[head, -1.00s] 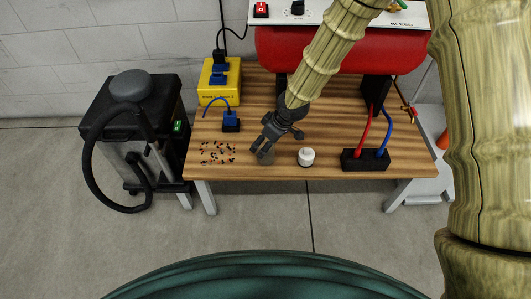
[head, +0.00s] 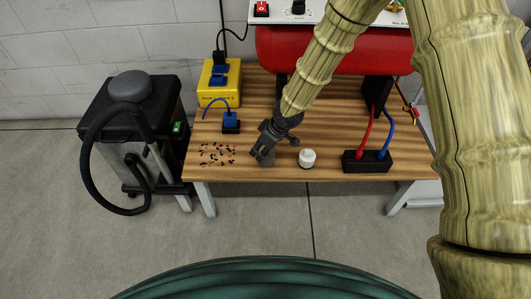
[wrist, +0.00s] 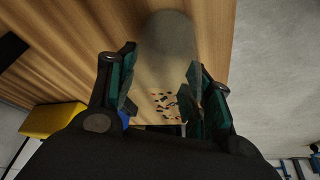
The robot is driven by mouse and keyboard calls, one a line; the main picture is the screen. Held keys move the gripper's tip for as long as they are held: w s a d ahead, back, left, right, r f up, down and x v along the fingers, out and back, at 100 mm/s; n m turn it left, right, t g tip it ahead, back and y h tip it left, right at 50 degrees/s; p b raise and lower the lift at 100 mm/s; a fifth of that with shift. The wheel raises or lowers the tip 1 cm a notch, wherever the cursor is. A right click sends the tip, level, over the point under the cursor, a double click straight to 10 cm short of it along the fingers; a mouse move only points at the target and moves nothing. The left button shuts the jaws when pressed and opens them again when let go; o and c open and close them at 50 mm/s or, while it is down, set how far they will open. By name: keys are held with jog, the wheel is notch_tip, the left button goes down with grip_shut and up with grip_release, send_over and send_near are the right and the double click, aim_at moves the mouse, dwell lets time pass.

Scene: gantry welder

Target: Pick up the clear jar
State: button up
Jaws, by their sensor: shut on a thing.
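The clear jar (wrist: 166,48) shows in the wrist view as a greyish see-through cylinder between the two green-padded fingers of my gripper (wrist: 160,92). In the head view my gripper (head: 262,152) points down over the front left part of the wooden table, with its fingers shut on the jar. There the jar (head: 267,160) is a dim grey patch, largely hidden by the fingers. I cannot tell whether its base touches the table.
A small white-topped jar (head: 307,158) stands right of my gripper on the table (head: 230,172). Scattered small parts (head: 217,154) lie to its left. A blue plug block (head: 231,121) and a yellow box (head: 219,82) are behind. A black block with cables (head: 367,161) is at right.

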jog(key=s+d+r+p, duration=0.2)
jog(key=s+d+r, duration=0.1)
jog(key=s, duration=0.4)
jog(key=s+d+r+p, duration=0.15)
jog(key=s+d, duration=0.25)
jog(key=s, duration=0.4)
jog(key=w+d+r+m+t+h, duration=0.1)
jog(key=w+d+r+m+h, duration=0.1)
jog(key=w+d+r+m, duration=0.35)
jog(key=w+d+r+m+t+h, duration=0.1)
jog(key=w+d+r+m+h, duration=0.15)
jog(key=d+r+m, duration=0.45)
jog(key=shift+n+y, duration=0.35)
jog(key=shift+n, duration=0.4)
jog(key=p+v, duration=0.3)
jog(key=p, duration=0.4)
jog(key=p+v, duration=0.3)
jog(key=p, duration=0.4)
jog(key=w+a+p+v, duration=0.1)
jog(key=p+v, duration=0.3)
jog(key=p, duration=0.4)
jog(key=shift+w+a+r, duration=0.1)
jog(key=shift+r, duration=0.1)
jog(key=shift+r+p, duration=0.1)
jog(key=shift+p, duration=0.2)
